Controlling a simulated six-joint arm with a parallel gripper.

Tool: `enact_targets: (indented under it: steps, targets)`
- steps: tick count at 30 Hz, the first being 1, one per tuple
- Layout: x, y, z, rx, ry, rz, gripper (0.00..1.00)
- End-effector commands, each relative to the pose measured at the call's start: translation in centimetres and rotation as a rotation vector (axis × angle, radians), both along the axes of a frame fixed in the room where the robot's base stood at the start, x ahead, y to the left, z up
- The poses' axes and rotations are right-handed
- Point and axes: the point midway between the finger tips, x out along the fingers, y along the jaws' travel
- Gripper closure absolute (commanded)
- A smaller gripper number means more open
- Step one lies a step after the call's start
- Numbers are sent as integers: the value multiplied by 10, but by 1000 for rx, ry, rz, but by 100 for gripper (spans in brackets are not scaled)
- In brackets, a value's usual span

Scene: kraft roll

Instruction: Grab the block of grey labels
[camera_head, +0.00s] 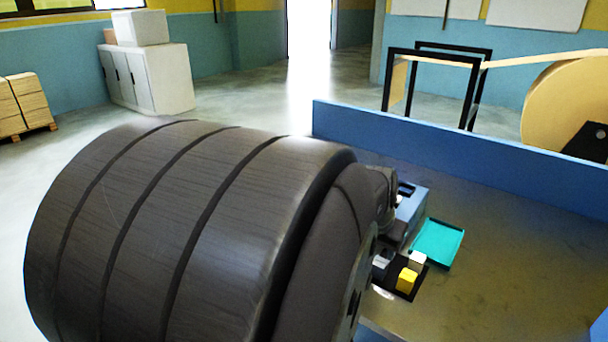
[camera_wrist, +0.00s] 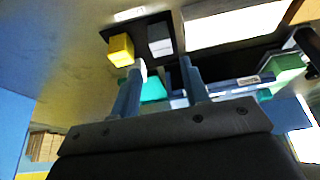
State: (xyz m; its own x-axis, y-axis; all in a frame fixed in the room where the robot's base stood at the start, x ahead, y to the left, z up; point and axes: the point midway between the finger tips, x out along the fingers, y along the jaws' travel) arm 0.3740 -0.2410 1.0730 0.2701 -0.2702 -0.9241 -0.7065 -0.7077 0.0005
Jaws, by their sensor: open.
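The block of grey labels (camera_wrist: 160,36) sits in a black tray (camera_wrist: 142,25) in the wrist view, with a paler band on its lower end. In the head view the grey block (camera_head: 380,262) shows at the tray's left, partly hidden by my arm. A yellow block (camera_wrist: 120,49) stands beside it in the same tray, and a white block (camera_head: 417,258) is at the tray's far corner in the head view. My gripper (camera_wrist: 160,68) is open, its fingers apart and empty, with the grey block beyond the fingertips. My arm hides the gripper in the head view.
A teal tray (camera_head: 437,243) lies just behind the black tray, with a blue box (camera_head: 411,204) to its left. A blue wall (camera_head: 450,155) edges the back of the metal table. The table's right part (camera_head: 520,260) is clear.

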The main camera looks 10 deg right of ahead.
Motion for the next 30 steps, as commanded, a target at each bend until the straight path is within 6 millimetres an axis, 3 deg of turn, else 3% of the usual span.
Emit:
enact_targets:
  steps: [3,13,21,30]
  targets:
    - [5,-6,-19,2,3,0,58]
    - [12,-12,-41,1,1,0,58]
    - [22,-20,-73,2,2,-1,58]
    - [25,-23,-81,1,-2,1,58]
